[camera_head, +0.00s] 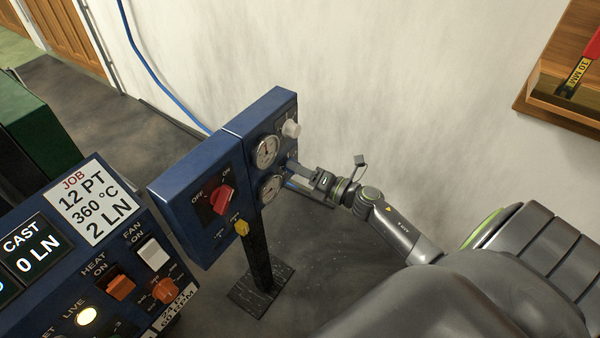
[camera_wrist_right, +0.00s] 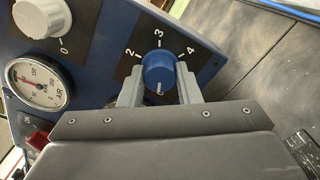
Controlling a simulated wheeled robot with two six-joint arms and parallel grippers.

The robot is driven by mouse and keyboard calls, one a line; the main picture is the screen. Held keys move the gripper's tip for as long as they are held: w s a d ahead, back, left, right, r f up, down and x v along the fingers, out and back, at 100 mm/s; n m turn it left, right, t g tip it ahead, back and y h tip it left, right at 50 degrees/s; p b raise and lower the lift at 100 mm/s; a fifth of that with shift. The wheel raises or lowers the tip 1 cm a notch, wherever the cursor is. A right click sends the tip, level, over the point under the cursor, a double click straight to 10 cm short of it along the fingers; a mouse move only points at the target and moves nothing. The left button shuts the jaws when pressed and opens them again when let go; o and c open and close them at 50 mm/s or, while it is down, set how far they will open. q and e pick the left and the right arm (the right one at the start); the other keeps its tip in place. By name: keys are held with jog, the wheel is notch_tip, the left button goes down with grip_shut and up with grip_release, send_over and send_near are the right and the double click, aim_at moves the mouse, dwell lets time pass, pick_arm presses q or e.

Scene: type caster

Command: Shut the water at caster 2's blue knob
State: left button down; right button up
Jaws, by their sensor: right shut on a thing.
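The blue knob (camera_wrist_right: 159,70) shows in the right wrist view on a dark plate marked 2, 3 and 4 around its upper side. A small white mark sits at the lower edge of its face, toward the gripper. My right gripper (camera_wrist_right: 160,88) has one finger on each side of the knob and is shut on it. In the head view my right gripper (camera_head: 297,178) reaches the right face of the blue control box (camera_head: 180,190); the knob is hard to make out there. My left gripper is not in view.
A white knob (camera_head: 291,129) and two gauges (camera_head: 266,151) are close to my right gripper. The box has a red switch (camera_head: 222,198) and a yellow knob (camera_head: 241,228). A machine panel (camera_head: 100,270) stands at left, a wooden shelf (camera_head: 540,110) at upper right.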

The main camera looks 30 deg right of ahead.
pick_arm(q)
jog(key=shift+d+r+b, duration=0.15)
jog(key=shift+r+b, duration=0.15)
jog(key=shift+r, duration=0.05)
pick_arm(e)
jog(key=shift+s+f+n, duration=0.1)
jog(key=shift+f+n, duration=0.05)
jog(key=shift+n, duration=0.65)
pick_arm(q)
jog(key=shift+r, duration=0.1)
pick_arm(e)
jog(key=o, duration=1)
jog(key=shift+c, duration=0.2)
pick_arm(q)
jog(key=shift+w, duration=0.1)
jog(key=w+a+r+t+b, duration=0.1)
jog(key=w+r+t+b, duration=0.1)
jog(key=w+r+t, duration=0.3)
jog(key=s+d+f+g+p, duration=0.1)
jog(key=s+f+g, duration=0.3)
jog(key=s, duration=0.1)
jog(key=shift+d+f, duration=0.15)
pick_arm(e)
jog(key=v, duration=1.7)
